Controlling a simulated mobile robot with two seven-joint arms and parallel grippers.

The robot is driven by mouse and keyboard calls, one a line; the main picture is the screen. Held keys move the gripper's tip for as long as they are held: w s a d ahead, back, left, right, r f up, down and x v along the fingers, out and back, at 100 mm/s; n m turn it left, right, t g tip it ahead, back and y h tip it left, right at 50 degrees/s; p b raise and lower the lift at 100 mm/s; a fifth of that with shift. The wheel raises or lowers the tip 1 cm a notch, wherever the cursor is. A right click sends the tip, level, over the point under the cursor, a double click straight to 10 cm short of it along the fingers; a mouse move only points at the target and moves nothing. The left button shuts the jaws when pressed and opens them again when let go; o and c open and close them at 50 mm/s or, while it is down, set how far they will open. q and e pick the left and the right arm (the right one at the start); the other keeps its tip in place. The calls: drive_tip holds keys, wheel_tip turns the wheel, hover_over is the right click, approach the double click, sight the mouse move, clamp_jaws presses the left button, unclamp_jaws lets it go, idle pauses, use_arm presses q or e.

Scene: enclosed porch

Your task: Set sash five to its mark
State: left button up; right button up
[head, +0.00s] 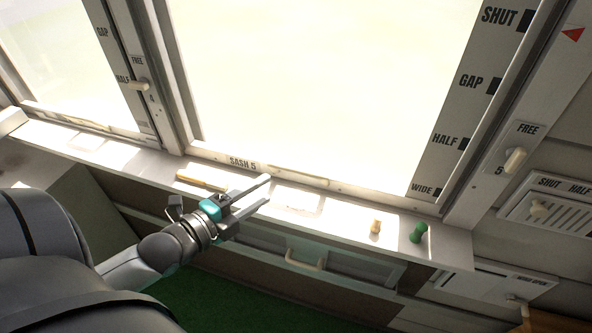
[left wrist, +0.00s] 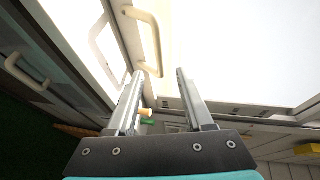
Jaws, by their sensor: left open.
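Sash five is the large bright window, and its bottom rail (head: 243,163) reads SASH 5 and lies low, close to the sill. A pale handle (head: 310,173) is on that rail; a cream handle (left wrist: 150,42) shows ahead of my fingers in the left wrist view. A strip (head: 460,85) right of the pane reads SHUT, GAP, HALF, WIDE downward. A red triangle (head: 572,35) is on the post beside SHUT. A cream lever (head: 515,160) sits between FREE and 5. My left gripper (head: 266,190) is open and empty above the sill, apart from the handle. My right gripper is out of view.
The sill holds a tan stick (head: 200,183), a small tan peg (head: 375,227) and a green knob-like piece (head: 418,232). A drawer handle (head: 304,262) juts out below. Another sash's lever (head: 139,85) is at left; a slotted vent (head: 553,208) is at right.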

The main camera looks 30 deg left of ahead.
sight(293, 172)
use_arm(q)
drive_tip(key=b+x, duration=0.2)
drive_tip(key=x, duration=0.9)
drive_tip(key=shift+w+f, duration=0.1)
drive_tip(key=shift+w, duration=0.2)
clamp_jaws()
idle(1.2)
